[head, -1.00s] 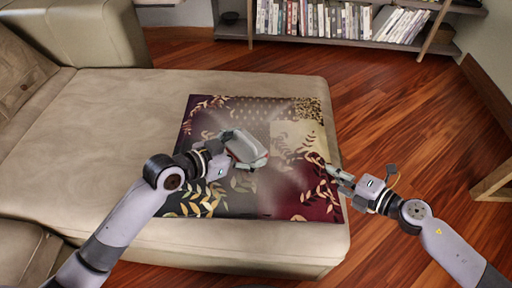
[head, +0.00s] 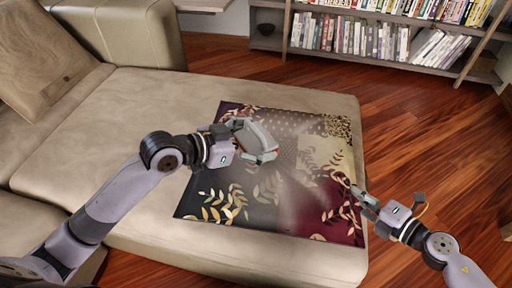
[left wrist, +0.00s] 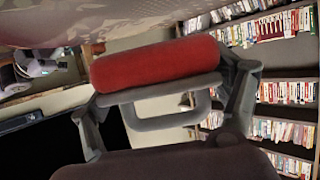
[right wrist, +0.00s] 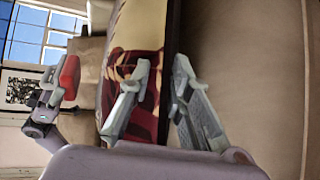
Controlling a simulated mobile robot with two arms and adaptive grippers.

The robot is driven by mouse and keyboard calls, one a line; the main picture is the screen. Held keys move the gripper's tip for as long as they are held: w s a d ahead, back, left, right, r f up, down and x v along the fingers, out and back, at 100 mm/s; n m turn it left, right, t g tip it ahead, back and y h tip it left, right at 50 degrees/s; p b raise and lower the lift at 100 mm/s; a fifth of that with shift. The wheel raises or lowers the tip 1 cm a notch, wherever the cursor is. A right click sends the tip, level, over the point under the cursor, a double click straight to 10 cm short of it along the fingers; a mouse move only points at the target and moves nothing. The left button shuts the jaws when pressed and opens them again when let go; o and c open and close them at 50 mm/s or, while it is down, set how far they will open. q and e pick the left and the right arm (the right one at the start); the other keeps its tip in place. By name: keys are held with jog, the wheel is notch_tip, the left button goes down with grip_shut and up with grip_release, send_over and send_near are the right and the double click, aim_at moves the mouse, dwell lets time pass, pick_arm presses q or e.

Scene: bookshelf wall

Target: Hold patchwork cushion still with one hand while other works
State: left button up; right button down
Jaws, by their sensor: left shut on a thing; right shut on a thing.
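The patchwork cushion (head: 240,201) lies flat on the beige sofa seat, with maroon, dark, dotted and cream patches and leaf prints. A pale hazy area (head: 297,205) shows on it. My left gripper (head: 248,140) is over the cushion's upper left part, shut on a grey tool with a red roller-like part (left wrist: 155,64). I cannot tell whether the tool touches the fabric. My right gripper (head: 362,197) is at the cushion's right edge. In the right wrist view its fingers (right wrist: 162,105) are on either side of the cushion's edge (right wrist: 150,35), shut on it.
The sofa seat (head: 130,110) is bare left of the cushion. A sofa arm (head: 130,35) and back cushion (head: 45,60) stand at the upper left. Bookshelves (head: 350,38) stand at the back. Wooden floor (head: 410,120) lies open to the right.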

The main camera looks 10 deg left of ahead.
pick_arm(q)
jog(key=shift+r, duration=1.25)
pick_arm(e)
jog(key=c, duration=1.4)
grip_release()
jog(key=v, duration=1.2)
pick_arm(q)
jog(key=shift+r, duration=0.1)
pick_arm(e)
jog(key=shift+w, duration=0.1)
